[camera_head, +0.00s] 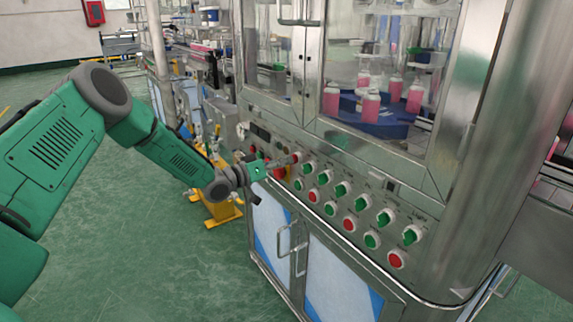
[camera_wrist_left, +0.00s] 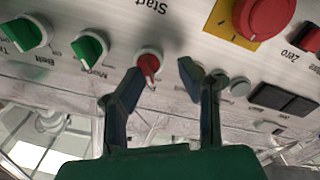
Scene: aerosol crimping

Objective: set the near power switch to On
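A control panel (camera_head: 335,200) runs along the front of the steel machine, with red and green knobs in rows. In the left wrist view a red rotary switch (camera_wrist_left: 148,66) with a pale collar sits between my left gripper's fingertips (camera_wrist_left: 160,72), closer to the left finger. The fingers are apart, and I cannot tell whether either touches the switch. In the head view my left gripper (camera_head: 272,166) is at the panel's left end. I cannot read which switch is the power switch; the label by the red one is partly hidden. My right gripper is not in view.
Green rotary switches (camera_wrist_left: 90,47) are to the left, black rectangular parts (camera_wrist_left: 283,99) to the right. Cabinet door handles (camera_head: 292,240) protrude below the panel. Open green floor (camera_head: 130,255) is at left.

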